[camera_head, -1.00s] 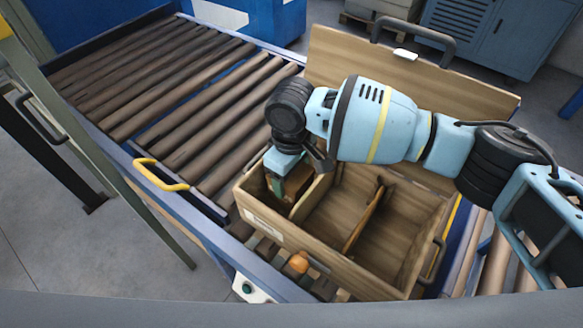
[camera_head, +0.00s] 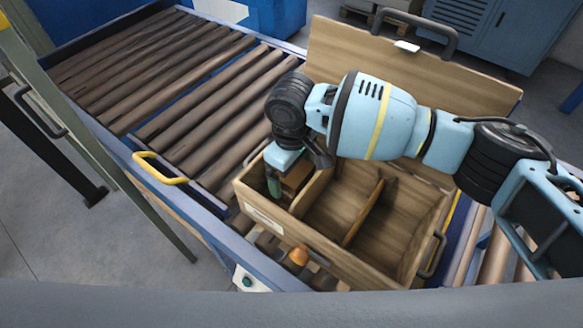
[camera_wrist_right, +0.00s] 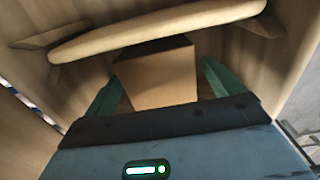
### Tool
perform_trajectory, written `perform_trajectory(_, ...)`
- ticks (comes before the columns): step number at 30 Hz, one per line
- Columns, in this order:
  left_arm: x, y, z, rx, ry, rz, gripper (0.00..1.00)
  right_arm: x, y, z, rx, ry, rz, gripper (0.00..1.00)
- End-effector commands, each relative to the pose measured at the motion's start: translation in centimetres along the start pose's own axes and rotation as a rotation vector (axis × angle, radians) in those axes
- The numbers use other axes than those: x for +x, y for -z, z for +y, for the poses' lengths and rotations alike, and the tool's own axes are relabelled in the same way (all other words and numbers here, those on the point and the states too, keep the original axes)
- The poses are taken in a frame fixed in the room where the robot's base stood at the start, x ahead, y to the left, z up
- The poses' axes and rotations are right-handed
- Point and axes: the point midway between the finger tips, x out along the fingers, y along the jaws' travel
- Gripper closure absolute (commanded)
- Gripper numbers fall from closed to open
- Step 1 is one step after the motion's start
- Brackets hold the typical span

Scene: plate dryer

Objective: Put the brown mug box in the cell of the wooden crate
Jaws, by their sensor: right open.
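The wooden crate (camera_head: 300,232) stands open on the roller conveyor, its inside split by dividers into cells. The brown mug box (camera_head: 296,177) is down inside the leftmost cell. My right gripper (camera_head: 284,180) reaches down into that cell from above. In the right wrist view the brown mug box (camera_wrist_right: 158,76) lies between the two green fingers of my right gripper (camera_wrist_right: 162,88), which are spread apart. The gripper body hides part of the box, and its contact with the cell floor is hidden. My left gripper is out of view.
The crate's lid (camera_head: 420,70) stands raised at the back. The middle and right cells look empty. A yellow handle (camera_head: 160,168) sits on the conveyor's near rail, and an orange knob (camera_head: 299,256) is by the crate's front. The rollers (camera_head: 160,85) at left are clear.

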Motion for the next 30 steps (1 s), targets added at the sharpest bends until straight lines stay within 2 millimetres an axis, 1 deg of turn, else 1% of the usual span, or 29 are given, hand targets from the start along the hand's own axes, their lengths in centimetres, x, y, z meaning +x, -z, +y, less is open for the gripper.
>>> perform_trajectory(2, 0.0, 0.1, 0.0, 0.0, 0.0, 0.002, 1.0, -0.4, 0.0, 0.0, 0.0, 0.0, 0.001, 0.07)
perform_trajectory(5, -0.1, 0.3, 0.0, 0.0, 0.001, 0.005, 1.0, -1.6, 0.1, 0.0, 0.001, -0.001, 0.003, 0.07)
perform_trajectory(12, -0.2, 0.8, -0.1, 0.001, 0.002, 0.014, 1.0, -5.5, 0.1, 0.0, 0.0, -0.002, 0.005, 0.07)
perform_trajectory(16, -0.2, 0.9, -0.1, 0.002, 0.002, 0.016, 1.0, -7.0, 0.1, 0.0, 0.001, -0.001, 0.003, 0.07)
perform_trajectory(21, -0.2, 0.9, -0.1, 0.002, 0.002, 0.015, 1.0, -7.8, 0.0, 0.0, 0.0, 0.0, 0.002, 0.07)
perform_trajectory(30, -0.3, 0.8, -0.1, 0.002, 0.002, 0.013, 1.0, -7.9, 0.0, 0.0, 0.0, 0.0, 0.002, 0.07)
